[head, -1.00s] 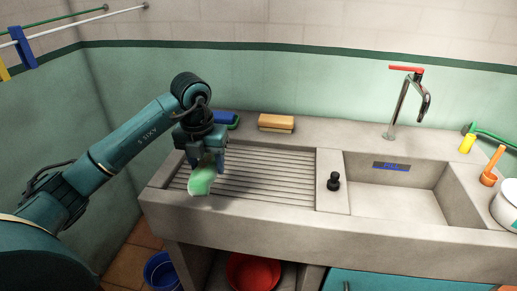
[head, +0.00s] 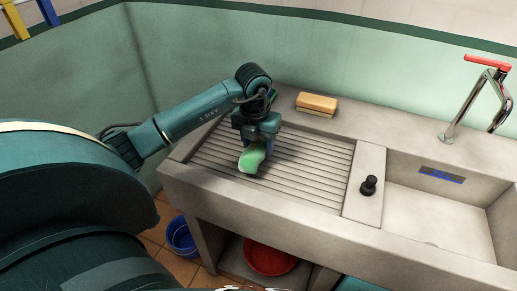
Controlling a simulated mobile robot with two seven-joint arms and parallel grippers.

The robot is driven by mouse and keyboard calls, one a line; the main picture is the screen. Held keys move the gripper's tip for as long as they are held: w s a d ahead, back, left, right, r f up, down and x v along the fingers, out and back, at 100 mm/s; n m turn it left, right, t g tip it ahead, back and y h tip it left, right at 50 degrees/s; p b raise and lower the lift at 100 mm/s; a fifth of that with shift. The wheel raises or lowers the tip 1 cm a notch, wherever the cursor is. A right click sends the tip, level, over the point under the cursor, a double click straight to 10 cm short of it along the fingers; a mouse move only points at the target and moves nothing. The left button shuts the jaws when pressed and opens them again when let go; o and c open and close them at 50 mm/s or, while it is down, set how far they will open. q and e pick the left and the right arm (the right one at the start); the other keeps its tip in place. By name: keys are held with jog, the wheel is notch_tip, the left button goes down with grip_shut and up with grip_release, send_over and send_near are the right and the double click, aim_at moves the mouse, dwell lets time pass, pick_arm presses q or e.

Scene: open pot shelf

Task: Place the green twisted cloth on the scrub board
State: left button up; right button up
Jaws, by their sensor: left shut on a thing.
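The green twisted cloth (head: 251,158) is at the left part of the ribbed scrub board (head: 310,168). My left gripper (head: 256,142) points down and is shut on the cloth, whose lower part shows below the fingers. I cannot tell whether the cloth touches the ribs. The gripper hides the cloth's upper part and some ribs behind it. My right gripper is not in view.
A wooden brush (head: 317,104) lies on the back ledge. A black plug (head: 369,185) stands between the board and the basin (head: 430,215). The faucet (head: 475,100) is at right. A blue bucket (head: 182,238) and a red tub (head: 269,257) are below.

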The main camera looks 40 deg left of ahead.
pick_arm(q)
notch_tip(320, 180, down, 2)
jog(key=shift+f, duration=0.25)
jog(key=shift+f, duration=0.2)
jog(key=o, duration=1.1)
